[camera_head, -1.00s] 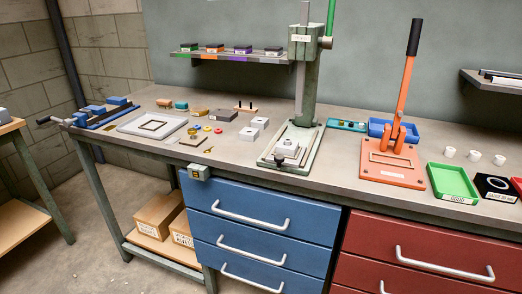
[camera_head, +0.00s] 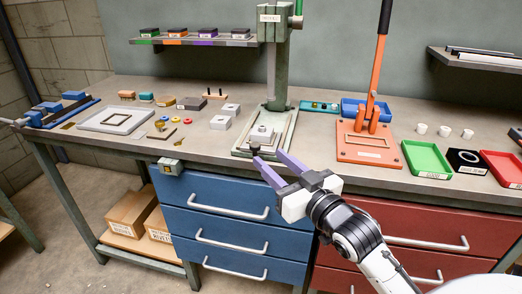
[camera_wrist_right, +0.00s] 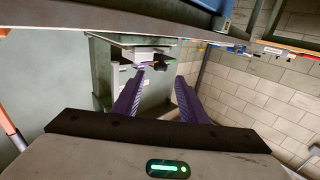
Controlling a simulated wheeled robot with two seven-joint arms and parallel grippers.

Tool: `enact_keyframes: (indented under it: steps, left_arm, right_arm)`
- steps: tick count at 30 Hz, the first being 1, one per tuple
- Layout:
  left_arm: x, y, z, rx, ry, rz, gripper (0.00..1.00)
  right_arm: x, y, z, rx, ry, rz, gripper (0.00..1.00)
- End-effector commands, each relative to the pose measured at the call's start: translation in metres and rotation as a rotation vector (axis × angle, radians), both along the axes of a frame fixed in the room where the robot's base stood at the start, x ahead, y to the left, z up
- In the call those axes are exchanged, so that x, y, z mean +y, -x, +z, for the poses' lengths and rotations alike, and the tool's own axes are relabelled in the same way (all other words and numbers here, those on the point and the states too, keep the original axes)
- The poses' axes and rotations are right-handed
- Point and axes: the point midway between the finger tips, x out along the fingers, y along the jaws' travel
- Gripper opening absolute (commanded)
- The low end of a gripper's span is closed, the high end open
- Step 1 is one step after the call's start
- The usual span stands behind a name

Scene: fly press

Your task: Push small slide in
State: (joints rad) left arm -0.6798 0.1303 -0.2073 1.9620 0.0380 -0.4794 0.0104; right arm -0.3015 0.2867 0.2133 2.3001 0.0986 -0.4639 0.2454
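The green fly press (camera_head: 278,75) stands on the bench, with its pale base plate (camera_head: 240,151) at the front. On the base sits a small light-grey slide block (camera_head: 261,134), with a black knob (camera_head: 254,145) at its front end. My right gripper (camera_head: 268,160) comes in from the lower right, in front of the press base. Its two purple fingers are apart with nothing between them. The fingertips overlap the near edge of the base in the picture; I cannot tell if they touch. The right wrist view also shows the spread fingers (camera_wrist_right: 160,82). My left gripper is not in view.
An orange lever press (camera_head: 370,143) stands right of the fly press, beside a green tray (camera_head: 428,160) and a red tray (camera_head: 500,167). Blue drawers (camera_head: 228,195) are below the bench edge.

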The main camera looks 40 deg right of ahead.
Motion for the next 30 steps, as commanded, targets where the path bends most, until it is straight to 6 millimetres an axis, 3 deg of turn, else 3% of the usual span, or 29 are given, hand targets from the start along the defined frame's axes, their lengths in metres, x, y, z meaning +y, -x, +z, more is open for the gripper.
enact_keyframes:
  steps: [3, 9, 21, 23, 28, 30]
  left_arm:
    - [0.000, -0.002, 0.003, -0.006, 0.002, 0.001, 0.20]
    - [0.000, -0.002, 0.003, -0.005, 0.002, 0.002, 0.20]
    - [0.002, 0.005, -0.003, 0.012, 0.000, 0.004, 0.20]
    - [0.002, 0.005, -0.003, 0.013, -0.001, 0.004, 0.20]
    - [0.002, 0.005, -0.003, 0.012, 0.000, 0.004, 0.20]
    - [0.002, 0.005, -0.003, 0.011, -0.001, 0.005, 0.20]
  right_arm:
    - [-0.002, -0.022, 0.001, -0.001, 0.000, 0.000, 0.39]
    - [-0.003, -0.047, 0.000, 0.001, 0.000, 0.000, 0.39]
    - [-0.004, -0.055, -0.001, 0.003, 0.001, 0.000, 0.39]
    - [-0.004, -0.055, -0.001, 0.003, 0.001, 0.000, 0.32]
    - [-0.004, -0.055, -0.001, 0.003, 0.001, 0.000, 0.03]
    - [-0.004, -0.055, -0.001, 0.003, 0.001, 0.000, 0.00]
